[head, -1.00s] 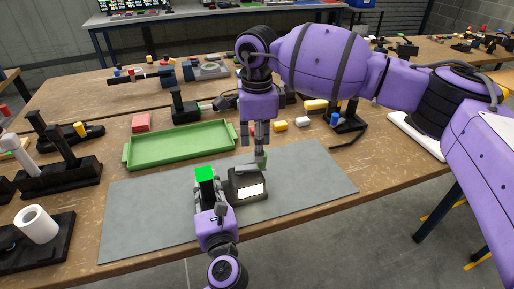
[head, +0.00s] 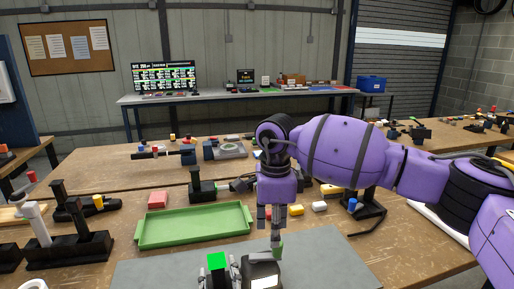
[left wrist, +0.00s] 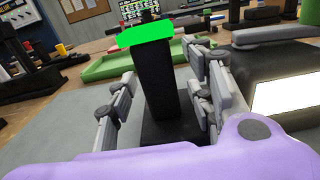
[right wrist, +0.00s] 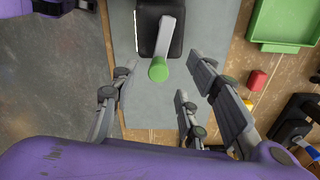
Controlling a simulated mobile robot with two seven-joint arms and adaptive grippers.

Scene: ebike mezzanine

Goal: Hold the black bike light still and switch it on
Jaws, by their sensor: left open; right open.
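The black bike light (head: 258,271) stands on the grey mat, low in the head view. It has a bright white front panel (left wrist: 285,97) and a grey lever (right wrist: 166,36) with a green tip (right wrist: 158,69). I cannot tell whether the panel is lit. Close to its left is an upright black post (left wrist: 158,85) with a bright green top (head: 217,260). My left gripper (left wrist: 163,92) is open, with fingers on both sides of the post. My right gripper (right wrist: 161,76) is open above the light, and the green tip shows between its fingers.
A green tray (head: 193,227) lies behind the grey mat (head: 150,272). Black stands (head: 70,248) are on the left; small yellow, white and red blocks lie behind my right gripper. The mat's left part is clear.

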